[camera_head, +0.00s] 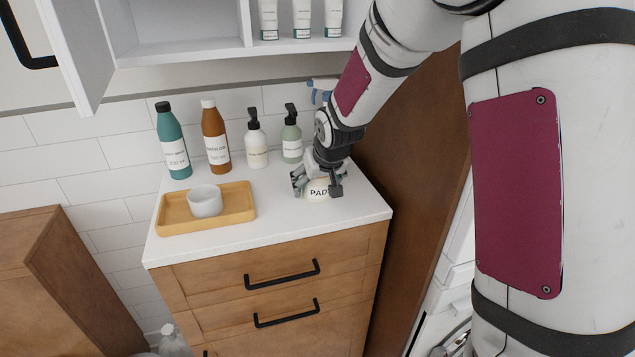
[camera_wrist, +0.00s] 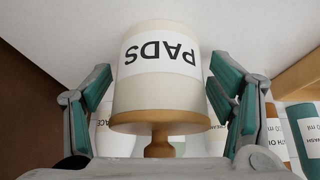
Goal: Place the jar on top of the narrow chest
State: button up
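The jar (camera_head: 318,194) is white with a "PADS" label and stands near the right end of the white top of the narrow chest (camera_head: 290,222). In the wrist view the jar (camera_wrist: 160,85) shows its wooden lid and knob facing my gripper. My gripper (camera_head: 316,187) reaches down over the jar from above and hides its upper part in the head view. In the wrist view the teal-padded fingers are spread on both sides of the jar, with a visible gap at each side.
A wooden tray (camera_head: 165,226) with a white cup (camera_head: 205,201) sits to the left on the top. Several bottles, including a teal one (camera_head: 173,145) and a brown one (camera_head: 215,140), stand along the back. A tall brown panel (camera_head: 410,150) is close on the right.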

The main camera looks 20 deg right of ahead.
jog(key=shift+r, duration=0.2)
jog(key=p+v, duration=0.2)
jog(key=v, duration=0.9)
jog(key=s+r+g, duration=0.2)
jog(key=s, duration=1.5)
jog(key=s+r+g, duration=0.2)
jog(key=s, duration=1.6)
jog(key=shift+s, duration=0.25)
jog(key=shift+r, duration=0.25)
